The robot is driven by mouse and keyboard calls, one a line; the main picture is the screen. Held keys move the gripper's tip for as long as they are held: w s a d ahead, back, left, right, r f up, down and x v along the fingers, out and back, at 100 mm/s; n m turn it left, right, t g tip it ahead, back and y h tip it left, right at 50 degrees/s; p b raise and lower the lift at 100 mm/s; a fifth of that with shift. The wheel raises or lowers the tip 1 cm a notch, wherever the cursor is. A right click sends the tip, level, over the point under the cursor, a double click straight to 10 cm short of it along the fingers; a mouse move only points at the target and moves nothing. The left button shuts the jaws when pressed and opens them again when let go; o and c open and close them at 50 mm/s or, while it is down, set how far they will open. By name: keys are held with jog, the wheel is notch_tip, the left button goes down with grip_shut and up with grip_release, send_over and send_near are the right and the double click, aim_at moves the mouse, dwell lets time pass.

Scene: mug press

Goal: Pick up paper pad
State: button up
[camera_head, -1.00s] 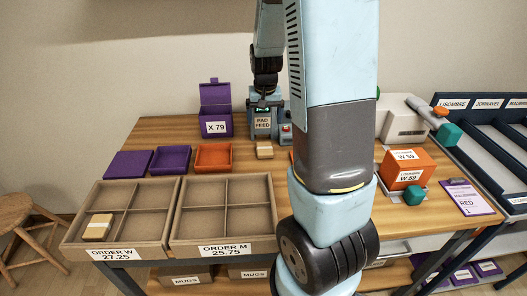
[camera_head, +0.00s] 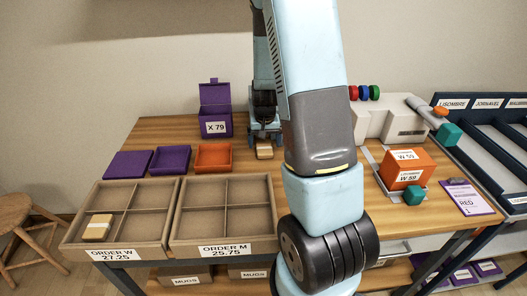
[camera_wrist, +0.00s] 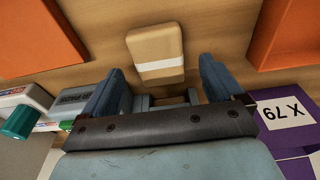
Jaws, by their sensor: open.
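A paper pad (camera_head: 264,150), tan with a white band, lies on the wooden table in front of the pad feed. It also shows in the wrist view (camera_wrist: 157,52), lying flat just beyond the fingertips and between their lines. My gripper (camera_head: 264,130) is low, right behind the pad in the head view. In the wrist view my gripper (camera_wrist: 161,75) has its two fingers spread apart with nothing held between them. The pad feed (camera_wrist: 72,98) is beside the left finger in the wrist view; in the head view my gripper mostly covers it.
The purple box X 79 (camera_head: 215,110) stands close left of my gripper. An orange tray (camera_head: 213,157) is left of the pad. Another banded pad (camera_head: 97,228) lies in the ORDER W tray (camera_head: 112,252). An orange W 59 box (camera_head: 406,170) stands at the right.

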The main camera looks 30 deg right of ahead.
jog(key=shift+w+d+f, duration=0.1)
jog(key=shift+w+f, duration=0.05)
jog(key=shift+f, duration=0.95)
jog(key=c, duration=1.1)
jog(key=shift+r, duration=0.1)
